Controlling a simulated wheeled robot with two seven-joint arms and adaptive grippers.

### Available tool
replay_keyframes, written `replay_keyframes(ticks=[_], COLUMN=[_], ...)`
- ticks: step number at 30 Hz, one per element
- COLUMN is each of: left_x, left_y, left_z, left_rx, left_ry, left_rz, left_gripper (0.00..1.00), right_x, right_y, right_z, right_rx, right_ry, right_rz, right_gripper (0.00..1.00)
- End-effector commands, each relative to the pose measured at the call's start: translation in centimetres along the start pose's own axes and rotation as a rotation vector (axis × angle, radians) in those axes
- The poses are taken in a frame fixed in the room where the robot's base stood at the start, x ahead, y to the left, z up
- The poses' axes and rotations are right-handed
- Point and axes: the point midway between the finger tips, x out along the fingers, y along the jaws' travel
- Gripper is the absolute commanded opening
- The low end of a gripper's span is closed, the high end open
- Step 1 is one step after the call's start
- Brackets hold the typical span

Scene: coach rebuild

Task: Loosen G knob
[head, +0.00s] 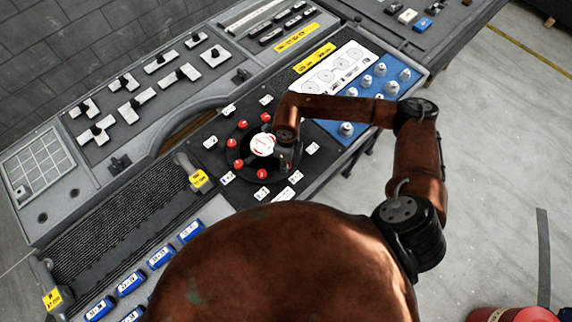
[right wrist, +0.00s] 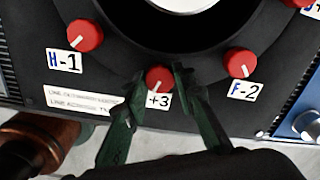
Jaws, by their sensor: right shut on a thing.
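In the right wrist view, a red knob (right wrist: 158,77) with a white pointer line sits between the fingertips of my right gripper (right wrist: 159,74). Its white label (right wrist: 159,100) reads "+3"; the letter is hidden behind a dark green finger. The knob lies between those marked H-1 and F-2. My right gripper is shut on this knob, one finger on each side. In the head view, my right gripper (head: 288,158) is at the right side of the round dial (head: 250,148), and the gripped knob is hidden there. My left gripper is in neither view.
The H-1 knob (right wrist: 84,36) and F-2 knob (right wrist: 240,63) flank the gripped one. A white disc (head: 262,145) is on the dial. A blue panel of pale knobs (head: 346,129) lies to the right. Blue-edged labelled blocks (head: 160,256) stand at lower left.

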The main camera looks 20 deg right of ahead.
Motion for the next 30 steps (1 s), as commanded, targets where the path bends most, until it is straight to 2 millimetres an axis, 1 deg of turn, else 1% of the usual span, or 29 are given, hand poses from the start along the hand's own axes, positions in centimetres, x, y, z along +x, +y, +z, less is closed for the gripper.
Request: replay_keyframes(ticks=[1,3,12,18,30], left_x=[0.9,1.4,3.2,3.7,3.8], left_y=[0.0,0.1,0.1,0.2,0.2], left_z=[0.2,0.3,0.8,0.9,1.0], left_rx=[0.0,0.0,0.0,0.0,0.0], left_ry=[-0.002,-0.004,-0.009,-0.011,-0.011], left_rz=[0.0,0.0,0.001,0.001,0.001], left_gripper=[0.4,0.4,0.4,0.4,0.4], right_x=[0.3,0.3,0.1,0.0,-0.2], right_y=[-0.2,-0.1,-0.1,-0.1,0.0], right_z=[0.1,0.1,0.1,0.1,0.1], right_rx=[-0.04,-0.097,-0.276,-0.338,-0.361], right_ry=[-0.003,-0.003,-0.004,-0.004,-0.004], right_rz=[-0.003,-0.002,-0.003,-0.002,-0.002], right_gripper=[0.0,0.0,0.0,0.0,0.0])
